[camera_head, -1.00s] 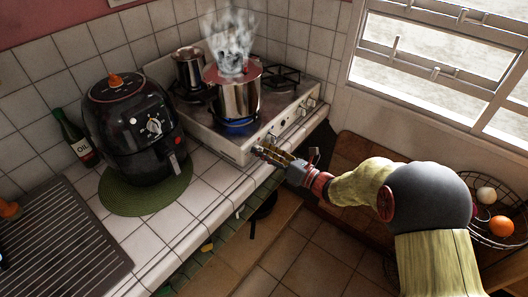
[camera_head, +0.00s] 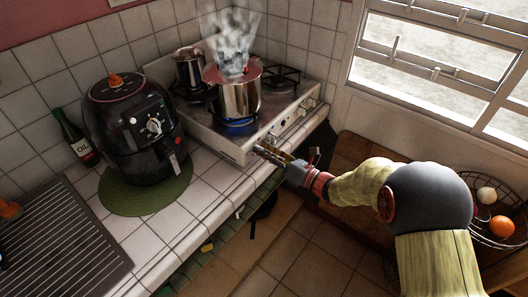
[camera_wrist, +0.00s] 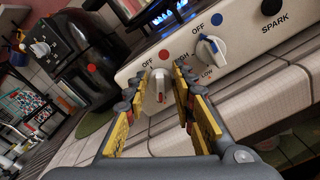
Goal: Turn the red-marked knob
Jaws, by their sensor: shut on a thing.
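The red-marked knob (camera_wrist: 157,87) is a white knob with a red stripe on the stove's front panel, below a red dot and beside an "OFF" label. My gripper (camera_wrist: 156,90) has its yellow-padded fingers on either side of this knob and is shut on it. In the head view my gripper (camera_head: 262,151) is at the near left end of the stove front and hides the knob. The stove (camera_head: 228,147) has a lit blue flame under a steaming steel pot (camera_head: 238,98).
A blue-marked knob (camera_wrist: 210,48) sits close to the right of my fingers. A black air fryer (camera_head: 135,130) stands on a green mat (camera_head: 115,197) left of the stove. A second pot (camera_head: 189,70) is at the back. A fruit basket (camera_head: 484,238) is at right.

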